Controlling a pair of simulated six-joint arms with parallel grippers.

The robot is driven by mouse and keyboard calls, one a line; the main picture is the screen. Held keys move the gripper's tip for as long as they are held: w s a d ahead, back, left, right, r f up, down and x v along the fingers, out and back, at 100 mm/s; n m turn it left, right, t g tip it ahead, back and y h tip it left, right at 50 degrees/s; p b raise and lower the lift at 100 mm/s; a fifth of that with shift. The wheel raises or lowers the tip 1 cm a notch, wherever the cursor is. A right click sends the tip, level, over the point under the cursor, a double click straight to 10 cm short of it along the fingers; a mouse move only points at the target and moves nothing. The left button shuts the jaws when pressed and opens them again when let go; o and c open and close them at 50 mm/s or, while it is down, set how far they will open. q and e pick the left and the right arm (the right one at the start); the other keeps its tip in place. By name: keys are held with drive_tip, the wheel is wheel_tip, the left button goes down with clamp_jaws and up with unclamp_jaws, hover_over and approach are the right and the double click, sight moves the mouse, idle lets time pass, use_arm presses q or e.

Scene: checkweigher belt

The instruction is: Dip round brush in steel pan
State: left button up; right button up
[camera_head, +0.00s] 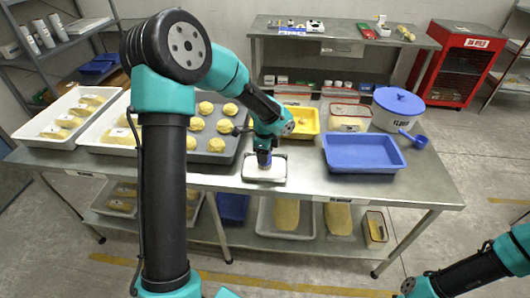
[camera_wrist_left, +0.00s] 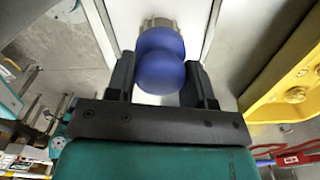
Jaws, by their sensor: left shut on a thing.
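My left gripper (camera_head: 264,151) is shut on the blue handle of the round brush (camera_head: 264,158), which points down over the small steel pan (camera_head: 246,179) near the table's front edge. In the left wrist view the blue rounded handle (camera_wrist_left: 160,62) sits between the two dark fingers of the gripper (camera_wrist_left: 160,85). A metal collar (camera_wrist_left: 158,24) shows beyond the handle, against the pale pan. The brush's lower end is at the pan; I cannot tell whether it touches the bottom. My right gripper is out of view; only part of that arm shows at the lower right.
A dark tray of dough rounds (camera_head: 214,158) stands left of the pan. A blue tray (camera_head: 363,166) lies to the right, with a blue scoop (camera_head: 416,140) and a flour tub (camera_head: 396,112) beyond. A yellow tray (camera_head: 303,130) is behind the pan.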

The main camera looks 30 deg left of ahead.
use_arm(q)
drive_tip(key=shift+f, duration=0.4)
idle(1.4)
drive_tip(key=shift+r, duration=0.15)
drive_tip(key=shift+r, duration=3.45)
drive_tip(key=w+d+f+n, duration=0.2)
drive_tip(key=d+n, duration=0.4)
drive_tip(key=w+d+f+n, duration=0.2)
drive_tip(key=d+n, duration=0.4)
drive_tip(key=d, duration=0.1)
